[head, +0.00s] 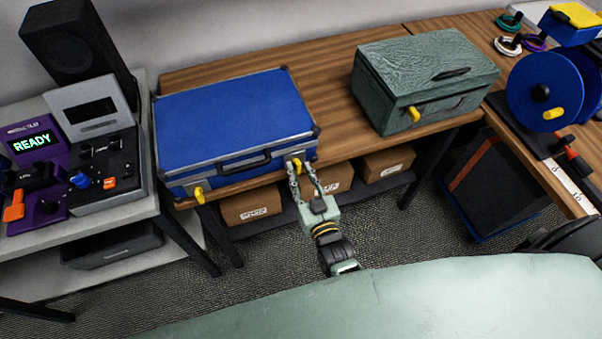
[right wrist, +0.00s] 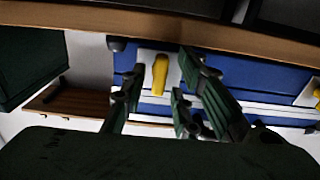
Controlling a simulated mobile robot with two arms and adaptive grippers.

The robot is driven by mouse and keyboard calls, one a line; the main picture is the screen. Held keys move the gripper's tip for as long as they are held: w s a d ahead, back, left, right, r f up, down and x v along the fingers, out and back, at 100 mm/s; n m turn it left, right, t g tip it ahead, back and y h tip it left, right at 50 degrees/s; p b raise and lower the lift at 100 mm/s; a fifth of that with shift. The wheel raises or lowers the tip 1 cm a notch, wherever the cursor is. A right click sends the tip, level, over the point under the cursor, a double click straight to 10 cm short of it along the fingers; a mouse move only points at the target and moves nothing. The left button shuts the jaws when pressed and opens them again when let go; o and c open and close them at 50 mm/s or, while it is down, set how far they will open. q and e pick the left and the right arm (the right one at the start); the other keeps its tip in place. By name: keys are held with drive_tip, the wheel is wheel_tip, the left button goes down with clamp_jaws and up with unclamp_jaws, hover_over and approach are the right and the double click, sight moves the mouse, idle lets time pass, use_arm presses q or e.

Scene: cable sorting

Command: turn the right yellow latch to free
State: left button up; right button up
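A blue case (head: 235,115) with metal edges lies shut on the wooden table. Its front has two yellow latches: the left latch (head: 198,194) and the right latch (head: 296,166). My right gripper (head: 303,173) is at the case's front, its fingertips at the right latch. In the right wrist view the right latch (right wrist: 159,74) stands nearly upright on a pale plate, between the open fingers (right wrist: 160,82), with visible gaps on both sides. Whether a finger touches it cannot be told. The other latch (right wrist: 317,93) shows at that view's right edge. My left gripper is not in view.
A green box (head: 425,80) with a yellow latch stands to the right on the table (head: 335,108). Cardboard boxes (head: 252,205) sit on a shelf below. A purple device reading READY (head: 35,143) is at left, a blue spool (head: 545,88) at right.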

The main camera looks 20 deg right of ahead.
drive_tip(key=shift+s, duration=0.1)
drive_tip(key=s, duration=1.1)
drive_tip(key=shift+s+d, duration=0.2)
drive_tip(key=shift+s, duration=0.2)
drive_tip(key=s+f+n+g+y, duration=0.1)
drive_tip(key=s+f+g, duration=0.3)
drive_tip(key=f, duration=0.8)
drive_tip(key=s+f+g, duration=0.4)
drive_tip(key=s+f, duration=0.1)
drive_tip(key=f, duration=0.7)
drive_tip(key=s+d+f+g, duration=0.4)
drive_tip(key=s+f, duration=0.3)
drive_tip(key=s, duration=0.4)
drive_tip(key=s+d+f+g+h+b, duration=0.1)
drive_tip(key=s+d+f+g, duration=0.3)
drive_tip(key=s+f, duration=0.4)
drive_tip(key=s+g, duration=0.1)
drive_tip(key=s, duration=0.2)
drive_tip(key=shift+d+f+n+h, duration=0.2)
drive_tip(key=shift+n+h, duration=0.1)
drive_tip(key=shift+n, duration=0.1)
drive_tip(key=shift+w+a, duration=0.1)
